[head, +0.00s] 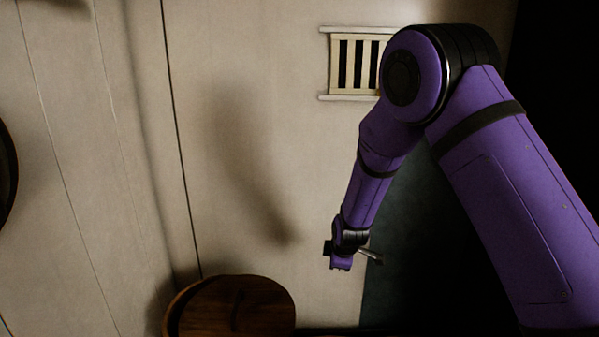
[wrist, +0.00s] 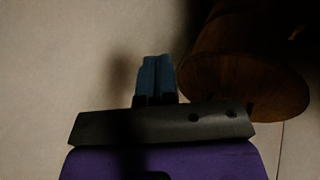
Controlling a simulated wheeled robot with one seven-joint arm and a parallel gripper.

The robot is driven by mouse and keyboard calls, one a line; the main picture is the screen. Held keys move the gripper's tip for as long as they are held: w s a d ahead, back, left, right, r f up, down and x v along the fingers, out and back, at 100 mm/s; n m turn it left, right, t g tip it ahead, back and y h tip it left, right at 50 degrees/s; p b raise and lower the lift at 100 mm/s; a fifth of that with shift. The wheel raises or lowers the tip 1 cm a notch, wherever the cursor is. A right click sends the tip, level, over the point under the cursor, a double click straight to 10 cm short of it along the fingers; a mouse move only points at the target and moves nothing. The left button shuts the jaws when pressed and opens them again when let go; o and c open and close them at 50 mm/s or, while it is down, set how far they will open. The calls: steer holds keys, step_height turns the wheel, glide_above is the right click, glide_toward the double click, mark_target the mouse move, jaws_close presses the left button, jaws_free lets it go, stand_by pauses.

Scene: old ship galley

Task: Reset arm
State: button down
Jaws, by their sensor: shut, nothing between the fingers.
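My purple arm is raised and bent at the right of the head view, with its forearm hanging down toward the pale wall. My gripper (wrist: 157,78) shows in the wrist view with its two bluish fingers side by side and closed together. Nothing is held between them. In the head view the wrist end is small and dark, and the fingers are hard to make out there. A round wooden barrel (wrist: 245,65) is beside the fingers on the right in the wrist view; whether they are apart in depth is hard to tell.
The barrel's round wooden top (head: 240,305) also shows at the bottom of the head view, left of my wrist. A pale panelled wall (head: 270,130) fills the background, with a barred vent (head: 354,65) high up. The right side is very dark.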

steer(key=s+d+r+m, duration=0.3)
steer(key=s+d+r, duration=0.15)
steer(key=r, duration=0.45)
steer(key=s+d+r+m, duration=0.3)
steer(key=s+r, duration=0.2)
steer(key=r, duration=0.4)
steer(key=s+d+r+m, duration=0.2)
steer(key=s+d+r, duration=0.25)
steer(key=r, duration=0.35)
steer(key=s+d+r+m, duration=0.2)
steer(key=s+m, duration=0.1)
steer(key=s, duration=0.5)
steer(key=s+d+r+m, duration=0.2)
steer(key=s+d+r, duration=0.1)
steer(key=s, duration=0.6)
steer(key=s+d+r+m, duration=0.2)
steer(key=s+m, duration=0.1)
steer(key=s, duration=0.5)
steer(key=shift+s+d+r+m+g+h, duration=0.2)
steer(key=shift+d+r+m+g+h, duration=0.1)
steer(key=shift+r+h, duration=0.1)
